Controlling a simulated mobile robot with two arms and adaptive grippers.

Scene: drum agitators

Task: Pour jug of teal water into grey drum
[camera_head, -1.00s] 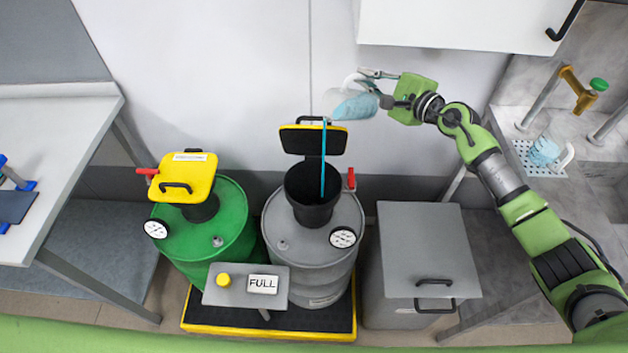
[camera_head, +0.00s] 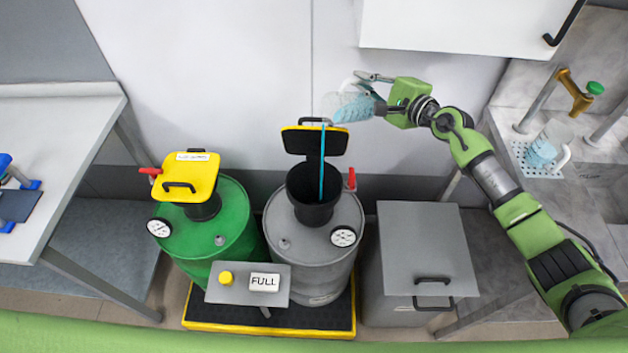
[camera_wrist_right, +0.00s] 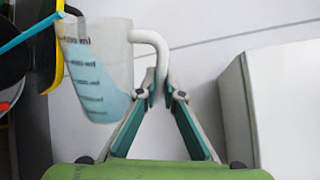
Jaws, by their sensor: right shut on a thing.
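The jug of teal water (camera_head: 347,106) is tipped to the left, high above the grey drum (camera_head: 288,240). A thin teal stream (camera_head: 322,160) falls from its lip into the drum's open dark funnel (camera_head: 312,205). My right gripper (camera_head: 376,86) is shut on the jug's handle. My left gripper is not in view.
A green drum (camera_head: 225,235) with a shut yellow lid (camera_head: 184,177) stands left. A panel with a yellow button and a FULL sign (camera_head: 264,282) is in front. A grey bin (camera_head: 425,245) stands right. Another teal jug (camera_head: 545,150) is by the sink. A white cabinet (camera_head: 450,25) hangs above.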

